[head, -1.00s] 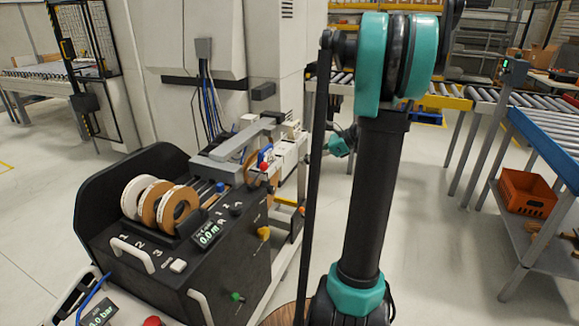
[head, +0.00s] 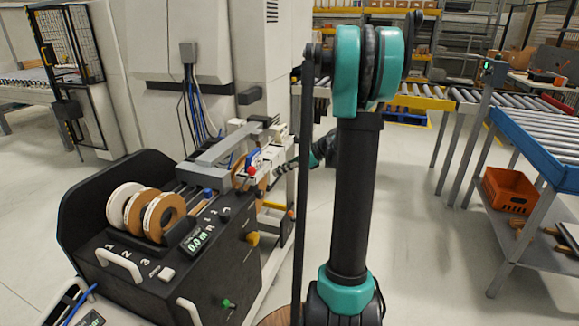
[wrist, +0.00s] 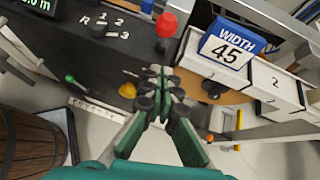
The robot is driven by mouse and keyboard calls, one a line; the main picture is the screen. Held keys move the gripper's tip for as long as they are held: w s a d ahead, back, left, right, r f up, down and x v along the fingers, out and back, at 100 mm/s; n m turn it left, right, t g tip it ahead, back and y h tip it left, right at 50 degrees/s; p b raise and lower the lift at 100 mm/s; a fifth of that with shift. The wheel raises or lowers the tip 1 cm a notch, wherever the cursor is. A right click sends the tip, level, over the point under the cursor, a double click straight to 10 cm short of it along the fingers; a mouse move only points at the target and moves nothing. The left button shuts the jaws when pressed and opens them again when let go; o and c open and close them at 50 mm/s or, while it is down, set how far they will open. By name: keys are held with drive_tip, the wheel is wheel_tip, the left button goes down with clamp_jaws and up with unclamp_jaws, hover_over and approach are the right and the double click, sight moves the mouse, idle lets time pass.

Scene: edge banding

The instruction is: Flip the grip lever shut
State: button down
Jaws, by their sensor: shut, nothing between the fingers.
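No lever is labelled as the grip lever in these views. A red-knobbed lever (wrist: 166,26) stands up at the machine's top edge, beside the blue-and-white width sign; its red knob also shows in the head view (head: 251,170). A yellow handle (wrist: 128,90) and a green handle (wrist: 70,78) are on the black front panel. My gripper (wrist: 157,76) is shut and empty, below the red knob in the wrist picture and just right of the yellow handle. In the head view my gripper (head: 284,164) points left at the machine's right end. Contact cannot be told.
The black edge-banding machine (head: 215,265) carries several tape reels (head: 145,210) and a grey arm. Numbered white blocks (wrist: 232,70) lie right of my gripper. A small orange knob (wrist: 210,138) sits lower right.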

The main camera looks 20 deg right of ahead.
drive_tip(key=a, duration=0.1)
drive_tip(key=w+a, duration=0.1)
drive_tip(key=a, duration=0.1)
drive_tip(key=w+a, duration=0.1)
drive_tip(key=a, duration=0.1)
drive_tip(key=shift+w+a+f, duration=0.1)
drive_tip(key=shift+w+f, duration=0.1)
drive_tip(key=shift+w+a+r+h, duration=0.2)
drive_tip(key=shift+a+r+h, duration=0.1)
drive_tip(key=shift+r, duration=0.05)
drive_tip(key=shift+w+a+r+g, duration=0.1)
drive_tip(key=shift+a+g, duration=0.05)
drive_tip(key=shift+g, duration=0.15)
drive_tip(key=w+a+r+g+h, duration=0.2)
drive_tip(key=w+a+g+h, duration=0.2)
drive_tip(key=w+a+h, duration=0.3)
drive_tip(key=shift+w+a+r+m+g, duration=0.3)
drive_tip(key=shift+w+a, duration=0.75)
drive_tip(key=shift+a, duration=1.65)
